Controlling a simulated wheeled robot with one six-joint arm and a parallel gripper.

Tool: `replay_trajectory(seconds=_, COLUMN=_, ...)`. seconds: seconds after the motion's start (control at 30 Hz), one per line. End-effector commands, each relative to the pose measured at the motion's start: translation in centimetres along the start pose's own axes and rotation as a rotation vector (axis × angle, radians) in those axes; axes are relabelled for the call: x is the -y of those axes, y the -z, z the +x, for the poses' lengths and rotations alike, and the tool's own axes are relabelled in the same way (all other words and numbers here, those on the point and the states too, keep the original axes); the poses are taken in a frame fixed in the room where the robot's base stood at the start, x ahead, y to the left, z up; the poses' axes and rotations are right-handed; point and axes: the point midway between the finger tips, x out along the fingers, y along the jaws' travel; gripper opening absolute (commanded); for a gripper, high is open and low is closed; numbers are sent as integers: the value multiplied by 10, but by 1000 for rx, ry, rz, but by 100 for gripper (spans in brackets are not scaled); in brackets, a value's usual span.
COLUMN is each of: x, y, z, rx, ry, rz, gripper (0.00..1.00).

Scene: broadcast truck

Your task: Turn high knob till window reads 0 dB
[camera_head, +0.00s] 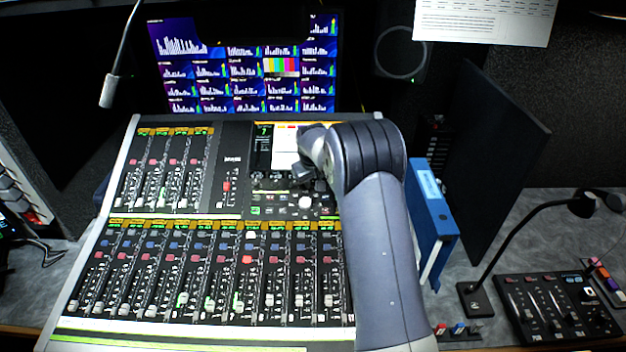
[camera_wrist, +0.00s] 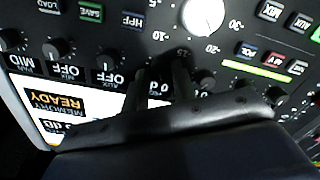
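In the wrist view the labels are upside down. My gripper (camera_wrist: 163,68) reaches over a row of small dark knobs; its two dark fingers stand a little apart. A knob between the fingertips is too dark to make out, so I cannot tell which one it is or whether the fingers touch it. A white window (camera_wrist: 158,88) shows between the fingers with part of a reading, a "0" and a "d"; the rest is hidden. Windows beside it read "OFF". In the head view my gripper (camera_head: 318,185) is over the console's centre section, its tips hard to see.
A large white knob (camera_wrist: 203,14) with a number scale is close to the fingertips. Lit buttons, including HPF (camera_wrist: 133,19) and SAVE (camera_wrist: 90,12), lie nearby. The mixing console (camera_head: 225,220) fills the desk; a blue binder (camera_head: 430,215) stands right of my arm.

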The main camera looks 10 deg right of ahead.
Motion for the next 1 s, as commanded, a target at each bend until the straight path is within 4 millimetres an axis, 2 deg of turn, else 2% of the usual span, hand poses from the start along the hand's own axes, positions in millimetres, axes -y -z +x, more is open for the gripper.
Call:
replay_trajectory(seconds=0.17, x=0, y=0, z=0, rx=0, ry=0, rz=0, gripper=40)
replay_trajectory(seconds=0.4, x=0, y=0, z=-1, rx=0, ry=0, rz=1, gripper=40)
replay_trajectory(seconds=0.53, x=0, y=1, z=-9, rx=-2, ry=-1, rz=1, gripper=40)
replay_trajectory(seconds=1.0, x=0, y=0, z=-90, rx=-4, ry=0, rz=0, gripper=40)
